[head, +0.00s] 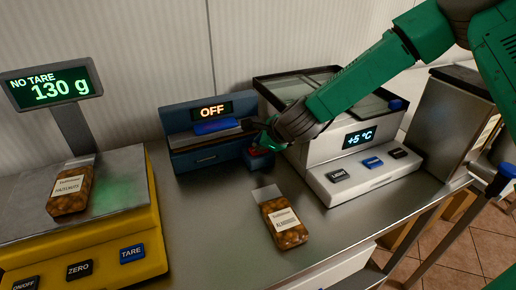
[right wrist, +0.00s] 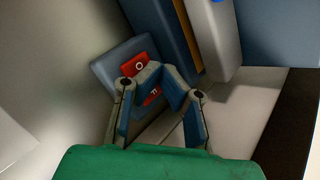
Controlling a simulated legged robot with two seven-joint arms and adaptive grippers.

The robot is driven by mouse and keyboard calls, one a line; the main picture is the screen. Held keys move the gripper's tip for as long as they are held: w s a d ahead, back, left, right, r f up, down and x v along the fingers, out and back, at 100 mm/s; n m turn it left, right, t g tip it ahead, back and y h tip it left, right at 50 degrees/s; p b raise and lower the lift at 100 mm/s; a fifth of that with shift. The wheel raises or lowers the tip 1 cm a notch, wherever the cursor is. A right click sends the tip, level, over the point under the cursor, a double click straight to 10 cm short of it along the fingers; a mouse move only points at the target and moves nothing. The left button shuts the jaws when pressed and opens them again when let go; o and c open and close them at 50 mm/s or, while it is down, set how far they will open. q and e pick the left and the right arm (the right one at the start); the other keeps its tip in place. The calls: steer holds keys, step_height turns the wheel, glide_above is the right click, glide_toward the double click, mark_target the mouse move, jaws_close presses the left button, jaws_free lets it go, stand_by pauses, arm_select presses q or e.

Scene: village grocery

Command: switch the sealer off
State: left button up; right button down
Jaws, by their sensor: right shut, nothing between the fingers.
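The sealer (head: 205,158) is a blue machine at the back of the counter. Its display (head: 212,111) reads OFF in orange. Its red switch (head: 256,151) is at the right end, mostly hidden behind my right gripper (head: 258,132) in the head view. In the right wrist view the red switch (right wrist: 139,64) sits on a blue box (right wrist: 112,67) and shows white letters, partly covered by the fingers. My right gripper (right wrist: 163,80) is shut and empty, its fingertips at the switch; I cannot tell whether they touch it. My left gripper is not in view.
A yellow scale (head: 150,262) with a bag of hazelnuts (head: 70,190) stands at left, its display (head: 52,86) reading 130 g. A bag of almonds (head: 284,222) lies on the steel counter (head: 215,225). A cooler (head: 355,186) showing +5 °C stands right of the sealer.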

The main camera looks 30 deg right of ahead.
steer(key=shift+r, duration=0.35)
step_height(320, 180, up, 6)
steer(key=p, duration=0.5)
stand_by(0.4)
